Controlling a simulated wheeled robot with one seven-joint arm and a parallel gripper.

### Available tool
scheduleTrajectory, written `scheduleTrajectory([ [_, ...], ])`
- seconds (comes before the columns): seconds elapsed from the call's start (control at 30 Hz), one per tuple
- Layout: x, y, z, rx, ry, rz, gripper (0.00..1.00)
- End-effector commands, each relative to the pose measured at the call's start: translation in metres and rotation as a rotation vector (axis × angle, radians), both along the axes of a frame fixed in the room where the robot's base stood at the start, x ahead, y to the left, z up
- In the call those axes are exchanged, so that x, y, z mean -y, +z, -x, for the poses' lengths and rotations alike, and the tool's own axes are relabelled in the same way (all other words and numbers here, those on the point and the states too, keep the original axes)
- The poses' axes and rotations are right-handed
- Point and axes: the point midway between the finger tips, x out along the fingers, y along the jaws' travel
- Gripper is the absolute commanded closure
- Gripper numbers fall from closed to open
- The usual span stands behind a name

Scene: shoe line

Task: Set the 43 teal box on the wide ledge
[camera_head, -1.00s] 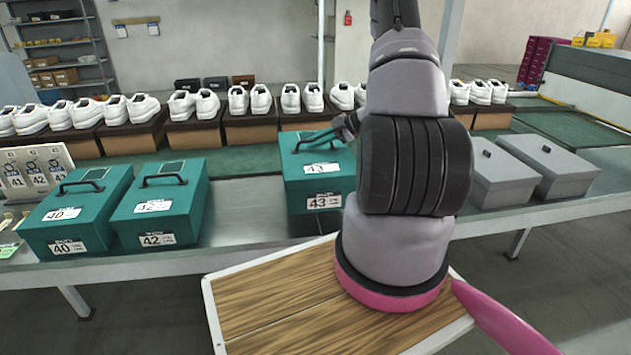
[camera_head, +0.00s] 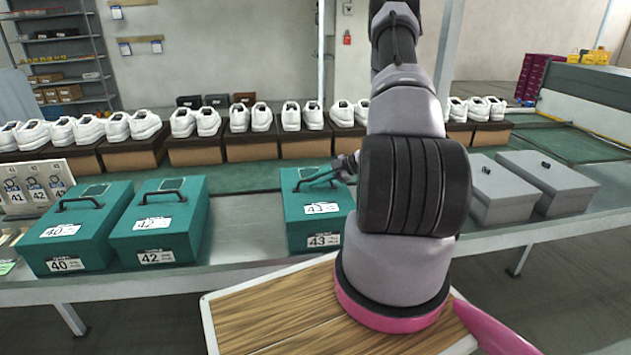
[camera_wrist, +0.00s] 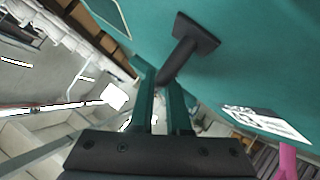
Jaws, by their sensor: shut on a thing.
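The 43 teal box (camera_head: 303,236) is upright in the head view, at the near side of the wide grey metal ledge (camera_head: 243,225). Whether its base touches the ledge is hard to tell. My gripper (camera_head: 347,168) is at its top handle, partly hidden behind my arm. In the wrist view my gripper (camera_wrist: 165,105) is shut on the dark handle (camera_wrist: 190,45), with the teal lid close beyond. The right side of the box is hidden by my arm.
Teal boxes 42 (camera_head: 155,238) and 40 (camera_head: 65,243) stand to the left, with clear ledge between 42 and 43. Grey boxes (camera_head: 500,190) stand to the right. A green strip (camera_head: 235,178) and a row of white shoes on brown boxes (camera_head: 250,145) lie behind.

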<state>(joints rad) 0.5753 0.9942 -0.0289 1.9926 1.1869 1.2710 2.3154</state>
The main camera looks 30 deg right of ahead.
Motion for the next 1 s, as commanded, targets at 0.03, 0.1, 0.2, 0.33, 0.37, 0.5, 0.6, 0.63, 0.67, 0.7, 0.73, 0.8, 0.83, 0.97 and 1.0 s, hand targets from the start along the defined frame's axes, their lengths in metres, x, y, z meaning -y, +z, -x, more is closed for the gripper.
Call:
scheduleTrajectory([
  [0.03, 0.000, -0.001, -0.001, 0.001, 0.000, -0.001, 1.00],
  [0.1, 0.000, -0.002, 0.000, 0.000, 0.000, 0.000, 0.66],
  [0.2, 0.000, -0.002, 0.000, -0.001, 0.001, 0.000, 0.55],
  [0.33, 0.000, -0.002, 0.000, -0.001, 0.000, 0.000, 0.55],
  [0.37, 0.000, -0.002, 0.000, -0.002, 0.001, 0.000, 0.55],
  [0.5, 0.006, 0.004, 0.004, -0.001, -0.002, 0.001, 0.55],
  [0.6, 0.017, 0.012, 0.012, -0.001, -0.003, 0.002, 0.55],
  [0.63, 0.021, 0.015, 0.015, -0.001, -0.003, 0.002, 0.55],
  [0.67, 0.025, 0.017, 0.018, 0.000, -0.002, 0.002, 0.55],
  [0.7, 0.030, 0.021, 0.021, 0.000, -0.002, 0.002, 0.55],
  [0.73, 0.033, 0.023, 0.024, 0.000, -0.002, 0.001, 0.55],
  [0.8, 0.040, 0.028, 0.030, 0.000, -0.001, 0.002, 0.55],
  [0.83, 0.043, 0.031, 0.032, 0.000, -0.002, 0.001, 0.55],
  [0.97, 0.050, 0.036, 0.038, 0.000, -0.001, 0.001, 0.55],
  [1.0, 0.052, 0.037, 0.039, -0.002, 0.000, 0.001, 0.55],
])
